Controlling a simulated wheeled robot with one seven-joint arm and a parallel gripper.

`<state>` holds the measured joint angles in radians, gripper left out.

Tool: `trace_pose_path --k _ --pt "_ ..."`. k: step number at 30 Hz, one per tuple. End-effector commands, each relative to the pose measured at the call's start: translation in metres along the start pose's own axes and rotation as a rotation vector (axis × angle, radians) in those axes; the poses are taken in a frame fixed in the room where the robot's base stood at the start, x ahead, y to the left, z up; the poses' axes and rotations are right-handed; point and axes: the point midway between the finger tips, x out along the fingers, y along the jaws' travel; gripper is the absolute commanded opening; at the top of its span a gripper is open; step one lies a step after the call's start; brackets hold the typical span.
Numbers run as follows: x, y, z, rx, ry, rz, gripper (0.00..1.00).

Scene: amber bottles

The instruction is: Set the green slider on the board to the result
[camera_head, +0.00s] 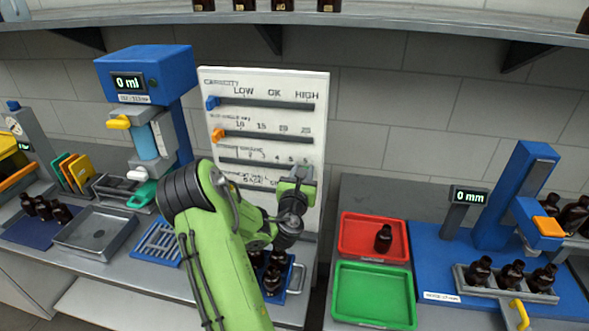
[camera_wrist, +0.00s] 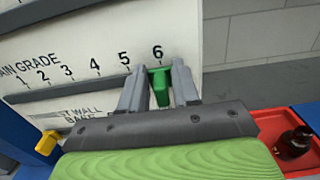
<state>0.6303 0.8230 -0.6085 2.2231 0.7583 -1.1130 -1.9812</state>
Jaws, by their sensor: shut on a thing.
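The white board (camera_head: 320,90) stands upright against the tiled wall, with several horizontal slots. In the wrist view, the green slider (camera_wrist: 160,86) sits at the right end of the slot in the row whose label ends in "AIN GRADE", just under the 6. My gripper (camera_wrist: 160,82) is shut on the green slider, one finger on each side. In the head view, my gripper (camera_head: 298,180) is at the board's right side and my arm hides part of its lower rows. The blue slider (camera_head: 212,103) is left of LOW; the orange slider (camera_head: 218,134) is left of 16.
A yellow slider (camera_wrist: 47,142) is at the left of the row below. A red tray (camera_head: 345,236) holds one amber bottle (camera_head: 383,238); the green tray (camera_head: 373,295) is empty. A blue gauge stand (camera_head: 495,205) and a rack of bottles (camera_head: 507,290) are at right.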

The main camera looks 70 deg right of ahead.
Motion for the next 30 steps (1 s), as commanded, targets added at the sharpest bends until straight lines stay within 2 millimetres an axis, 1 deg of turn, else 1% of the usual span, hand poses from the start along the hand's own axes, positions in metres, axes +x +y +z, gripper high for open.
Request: trace_pose_path --k 4,14,15,16,30 --pt "0.0001 -0.0040 0.0004 0.000 -0.001 -0.002 0.00" --pt "0.0001 -0.0056 0.0002 -0.003 -0.001 -0.005 0.00" --pt "0.0001 -0.0057 0.0002 -0.003 -0.001 -0.006 0.37" --pt "0.0001 -0.0057 0.0002 -0.003 -0.001 -0.006 0.40" --pt "0.0002 -0.0035 0.0002 -0.001 -0.002 -0.001 0.40"
